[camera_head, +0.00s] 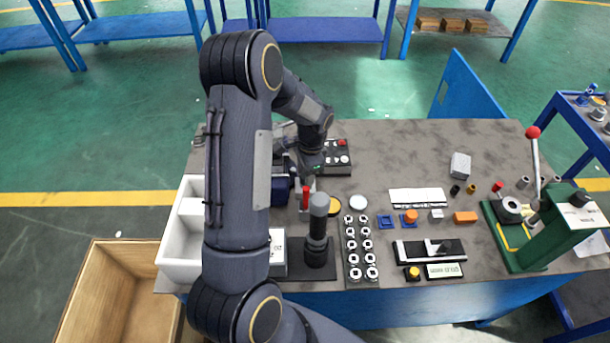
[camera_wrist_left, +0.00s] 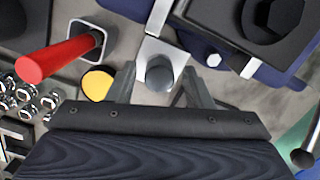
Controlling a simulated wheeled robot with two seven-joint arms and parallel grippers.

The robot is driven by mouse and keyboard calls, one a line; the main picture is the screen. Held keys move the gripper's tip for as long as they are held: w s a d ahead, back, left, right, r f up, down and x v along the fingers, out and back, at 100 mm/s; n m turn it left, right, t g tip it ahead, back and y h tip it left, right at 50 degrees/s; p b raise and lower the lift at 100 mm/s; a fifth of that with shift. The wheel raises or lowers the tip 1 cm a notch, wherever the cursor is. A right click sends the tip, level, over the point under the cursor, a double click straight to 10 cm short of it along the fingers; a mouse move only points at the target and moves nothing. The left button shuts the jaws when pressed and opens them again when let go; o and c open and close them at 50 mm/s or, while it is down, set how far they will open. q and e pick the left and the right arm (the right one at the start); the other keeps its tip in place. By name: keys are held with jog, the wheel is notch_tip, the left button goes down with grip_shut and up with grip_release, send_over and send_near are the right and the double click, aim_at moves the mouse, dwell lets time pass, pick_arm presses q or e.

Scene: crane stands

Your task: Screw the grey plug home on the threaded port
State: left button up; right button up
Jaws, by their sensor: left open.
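My left gripper (camera_wrist_left: 159,72) is open in the left wrist view, with its two fingers on either side of a short grey round piece. This piece, which looks like the grey plug (camera_wrist_left: 160,76), sits at a pale metal bracket (camera_wrist_left: 155,48), with visible gaps to both fingers. I cannot make out the threaded port or its threads; the plug and bracket hide that spot. In the head view my left arm reaches over the table and its forearm hides much of the left side, so the fingertips do not show clearly there. My right gripper is not in view.
A red handle (camera_wrist_left: 55,58) rises from a square socket close beside the left finger. A yellow disc (camera_wrist_left: 97,84) lies near it. A dark upright cylinder (camera_head: 317,235) stands on a black base. A green lever press (camera_head: 552,226) stands far right; the table's back middle is clear.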

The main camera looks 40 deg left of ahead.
pick_arm(q)
jog(key=n, duration=0.5)
jog(key=shift+h, duration=0.3)
jog(key=n, duration=0.6)
jog(key=shift+h, duration=0.4)
jog(key=c, duration=1)
jog(key=shift+f+m+b, duration=0.1)
jog(key=shift+m+b, duration=0.3)
jog(key=shift+m, duration=0.8)
grip_shut()
jog(key=m, duration=0.2)
jog(key=shift+m+y, duration=0.3)
